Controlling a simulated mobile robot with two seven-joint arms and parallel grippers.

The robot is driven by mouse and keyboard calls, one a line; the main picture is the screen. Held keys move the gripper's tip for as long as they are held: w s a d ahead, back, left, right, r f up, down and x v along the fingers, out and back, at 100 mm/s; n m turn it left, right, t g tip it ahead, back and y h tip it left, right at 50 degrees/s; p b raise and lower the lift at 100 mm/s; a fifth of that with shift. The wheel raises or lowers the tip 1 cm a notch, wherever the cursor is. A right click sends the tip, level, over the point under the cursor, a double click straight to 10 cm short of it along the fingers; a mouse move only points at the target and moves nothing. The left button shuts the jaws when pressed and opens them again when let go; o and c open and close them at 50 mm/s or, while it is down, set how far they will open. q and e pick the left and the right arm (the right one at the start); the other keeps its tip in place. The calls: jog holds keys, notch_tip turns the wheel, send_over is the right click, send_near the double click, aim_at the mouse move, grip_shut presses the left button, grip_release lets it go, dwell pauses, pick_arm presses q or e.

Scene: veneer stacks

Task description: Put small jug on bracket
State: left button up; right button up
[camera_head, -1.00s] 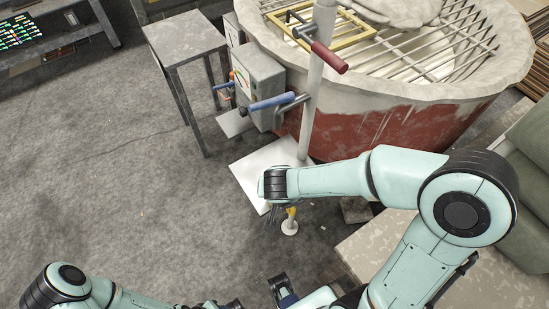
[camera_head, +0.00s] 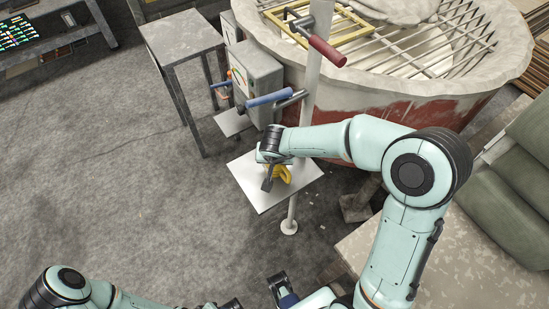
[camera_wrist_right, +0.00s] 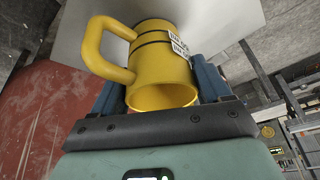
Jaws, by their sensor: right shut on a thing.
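The small jug is yellow with a side handle, black bands and white labels. In the right wrist view the jug (camera_wrist_right: 160,62) lies between the blue fingers of my right gripper (camera_wrist_right: 165,88), which is shut on it. In the head view the jug (camera_head: 284,174) is partly hidden by my right gripper (camera_head: 275,174). The bracket seems to be the pale square plate (camera_head: 246,187) on the pole; it shows behind the jug in the right wrist view (camera_wrist_right: 225,22). I cannot tell whether the jug touches it.
The upright pole (camera_head: 311,85) carries a blue-handled bar (camera_head: 270,99) and a red-handled bar (camera_head: 327,51) above the plate. A large round vat (camera_head: 400,105) stands behind. A grey table (camera_head: 182,35) is at the left. The floor at left is clear.

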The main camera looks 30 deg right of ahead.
pick_arm(q)
jog(key=shift+w+r, duration=0.1)
pick_arm(e)
jog(key=shift+w+f, duration=0.1)
jog(key=shift+f, duration=0.05)
jog(key=o, duration=1)
jog(key=shift+o, duration=0.2)
jog(key=shift+r, duration=0.35)
pick_arm(q)
jog(key=r+p, duration=0.1)
jog(key=w+r+p, duration=0.1)
jog(key=r+p, duration=0.1)
jog(key=w+r+p, duration=0.1)
jog(key=r+p, duration=0.1)
jog(key=shift+r, duration=0.1)
pick_arm(e)
jog(key=v, duration=1.1)
jog(key=shift+s+r, duration=0.25)
